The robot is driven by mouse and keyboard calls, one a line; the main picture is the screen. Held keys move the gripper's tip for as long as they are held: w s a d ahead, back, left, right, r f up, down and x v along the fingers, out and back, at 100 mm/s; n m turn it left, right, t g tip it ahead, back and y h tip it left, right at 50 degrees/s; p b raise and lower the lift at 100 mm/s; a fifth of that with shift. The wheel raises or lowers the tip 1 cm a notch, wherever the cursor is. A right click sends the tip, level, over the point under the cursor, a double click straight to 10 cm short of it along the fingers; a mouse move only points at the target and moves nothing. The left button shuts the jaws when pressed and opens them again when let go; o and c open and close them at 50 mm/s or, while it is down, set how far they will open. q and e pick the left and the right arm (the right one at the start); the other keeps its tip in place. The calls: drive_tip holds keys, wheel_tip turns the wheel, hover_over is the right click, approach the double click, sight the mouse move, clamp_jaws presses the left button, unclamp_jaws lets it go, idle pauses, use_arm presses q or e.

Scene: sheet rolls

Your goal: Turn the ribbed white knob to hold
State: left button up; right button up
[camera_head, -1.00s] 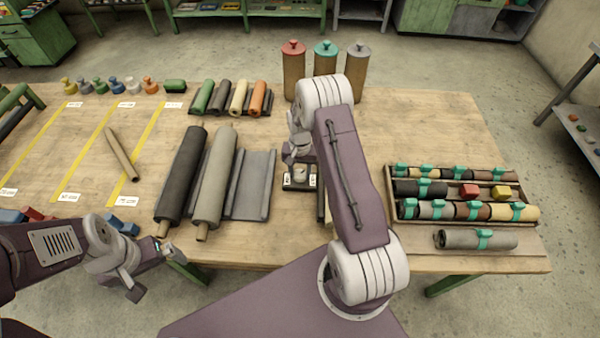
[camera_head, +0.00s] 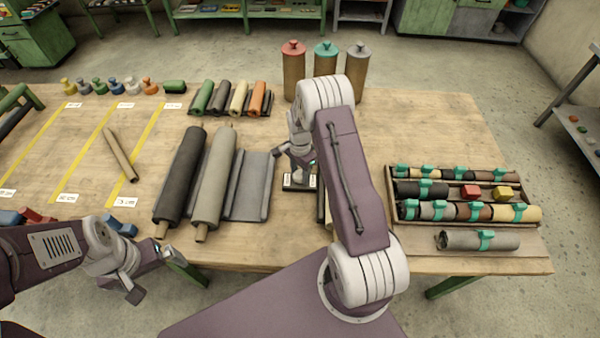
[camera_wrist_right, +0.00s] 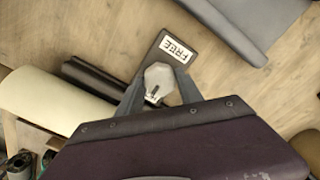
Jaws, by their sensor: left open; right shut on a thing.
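The ribbed white knob (camera_wrist_right: 158,74) sits on a small dark base plate (camera_wrist_right: 165,47) on the table. A dark mark shows on the knob's near side, towards my wrist. My right gripper (camera_wrist_right: 160,88) is shut on the knob, one finger on each side. In the head view my right gripper (camera_head: 299,170) comes down over the plate and mostly covers the knob. My left gripper (camera_head: 153,270) is open and empty off the table's front edge.
Dark (camera_head: 181,175) and grey (camera_head: 214,178) rolls and a grey trough (camera_head: 250,185) lie left of the plate. A cream roll (camera_wrist_right: 50,97) lies close by in the wrist view. A wooden tray (camera_head: 393,205) of banded rolls is at right. Capped canisters (camera_head: 293,75) stand behind.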

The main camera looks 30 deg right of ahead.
sight(300, 174)
idle(0.4)
drive_tip(key=o, duration=1.4)
drive_tip(key=shift+c, duration=0.2)
wheel_tip(300, 174, up, 9)
drive_tip(key=b, duration=0.1)
drive_tip(key=shift+r, duration=0.1)
